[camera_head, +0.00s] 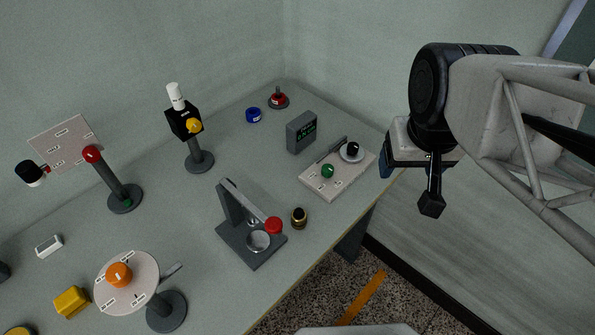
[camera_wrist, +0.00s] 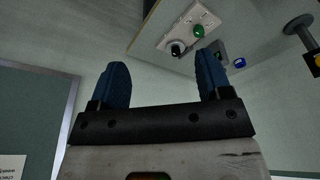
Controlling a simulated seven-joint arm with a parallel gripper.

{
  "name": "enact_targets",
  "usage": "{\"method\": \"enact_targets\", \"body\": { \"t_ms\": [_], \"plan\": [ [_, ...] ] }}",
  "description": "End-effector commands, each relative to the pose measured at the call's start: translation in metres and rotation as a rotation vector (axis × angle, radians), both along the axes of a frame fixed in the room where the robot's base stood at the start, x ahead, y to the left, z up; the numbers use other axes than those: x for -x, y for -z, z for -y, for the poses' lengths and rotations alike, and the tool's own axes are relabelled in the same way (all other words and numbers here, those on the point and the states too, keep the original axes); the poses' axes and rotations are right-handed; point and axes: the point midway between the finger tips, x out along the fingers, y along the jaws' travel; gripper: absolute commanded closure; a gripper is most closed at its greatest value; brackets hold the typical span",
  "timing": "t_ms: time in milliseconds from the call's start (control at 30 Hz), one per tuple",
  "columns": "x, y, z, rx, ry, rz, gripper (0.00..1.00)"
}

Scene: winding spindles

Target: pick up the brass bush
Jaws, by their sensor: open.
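The brass bush (camera_head: 299,219) appears to be the small dark and gold ring-like piece near the table's front edge in the head view. It stands just right of a grey press-like stand with a red knob (camera_head: 273,225). My gripper (camera_head: 387,165) is up at the right, off the table's right edge and well apart from the bush. In the wrist view my gripper (camera_wrist: 163,72) shows two blue fingers spread wide with nothing between them. I cannot make out the bush in the wrist view.
A pale panel (camera_head: 318,187) with a green knob and a black knob lies behind the bush. A grey display box (camera_head: 301,132) stands beyond it. Several stands with coloured knobs fill the left side. The table's front edge is close to the bush.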

Motion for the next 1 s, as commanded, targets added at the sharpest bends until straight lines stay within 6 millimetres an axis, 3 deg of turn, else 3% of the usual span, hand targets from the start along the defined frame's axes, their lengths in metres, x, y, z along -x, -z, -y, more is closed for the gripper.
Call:
{"method": "enact_targets", "body": {
  "t_ms": [200,367,1000],
  "plan": [
    [0.0,0.002,-0.001,-0.007,0.005,-0.011,0.28],
    [-0.003,0.016,-0.006,-0.051,0.034,-0.068,0.28],
    [-0.02,0.137,-0.074,-0.592,0.431,-0.715,0.28]
  ]
}}
